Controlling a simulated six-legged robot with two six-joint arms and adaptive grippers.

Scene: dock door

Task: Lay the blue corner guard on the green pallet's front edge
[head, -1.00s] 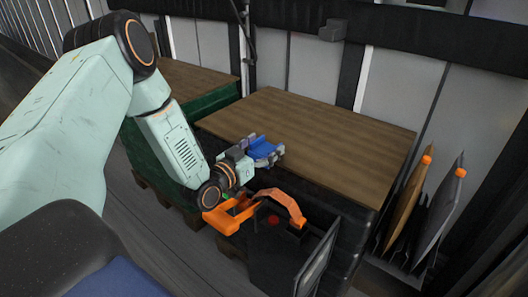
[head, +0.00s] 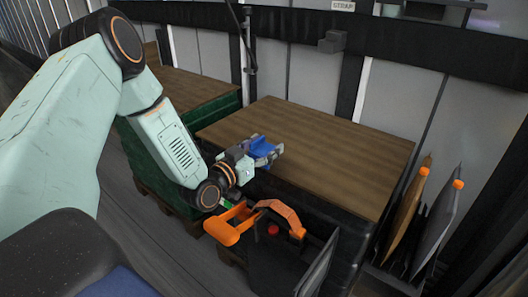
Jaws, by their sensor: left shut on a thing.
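The blue corner guard (head: 261,147) is held in my left gripper (head: 252,156), at the near left edge of the brown top of the black-sided stack (head: 320,145). I cannot tell whether the guard touches that top. The left gripper is shut on it and hides part of it. A green-sided pallet load (head: 160,155) with a brown top (head: 185,92) stands to the left, partly behind my left arm. My right gripper is not in view.
An orange-handled dark device with a screen (head: 270,240) stands close in front of the black-sided stack. Dark floor lies at the lower left.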

